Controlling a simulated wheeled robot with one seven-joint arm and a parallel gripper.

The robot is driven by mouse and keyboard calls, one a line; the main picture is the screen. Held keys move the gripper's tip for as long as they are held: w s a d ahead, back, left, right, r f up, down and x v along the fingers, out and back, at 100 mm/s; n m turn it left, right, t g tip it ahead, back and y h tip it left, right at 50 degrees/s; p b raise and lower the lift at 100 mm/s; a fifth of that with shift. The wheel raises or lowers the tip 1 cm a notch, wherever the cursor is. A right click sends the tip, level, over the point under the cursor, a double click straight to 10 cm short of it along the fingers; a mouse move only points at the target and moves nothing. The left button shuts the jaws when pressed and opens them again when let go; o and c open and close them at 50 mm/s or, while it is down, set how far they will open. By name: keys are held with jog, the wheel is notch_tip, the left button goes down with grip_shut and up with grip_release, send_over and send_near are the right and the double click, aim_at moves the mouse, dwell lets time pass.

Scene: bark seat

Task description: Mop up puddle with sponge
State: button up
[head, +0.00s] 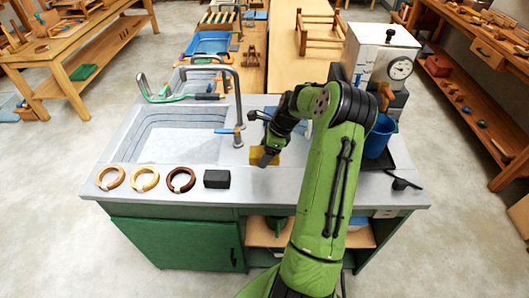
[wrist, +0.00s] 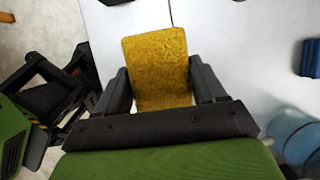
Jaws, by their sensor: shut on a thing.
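A yellow-brown sponge (wrist: 157,55) sits between the two dark fingers of my gripper (wrist: 159,76) in the wrist view, and the gripper is shut on it. In the head view, the sponge (head: 257,158) shows partly behind my gripper (head: 266,156), over the grey counter just right of the sink. I cannot tell whether the sponge touches the counter or is slightly above it. I cannot make out the puddle clearly in either view; my arm hides part of the counter.
The sink (head: 180,140) with its tall tap (head: 238,105) is to the left. Three wooden rings (head: 146,179) and a black block (head: 216,179) line the front edge. A blue cup (head: 379,138) and a white boiler with a gauge (head: 380,55) stand right of my arm.

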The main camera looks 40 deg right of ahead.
jog(key=shift+r, duration=0.5)
jog(key=shift+p, duration=0.3)
notch_tip(320, 180, up, 8)
jog(key=p, duration=0.7)
jog(key=shift+r+p, duration=0.15)
jog(key=shift+p, duration=0.2)
jog(key=shift+f, duration=0.2)
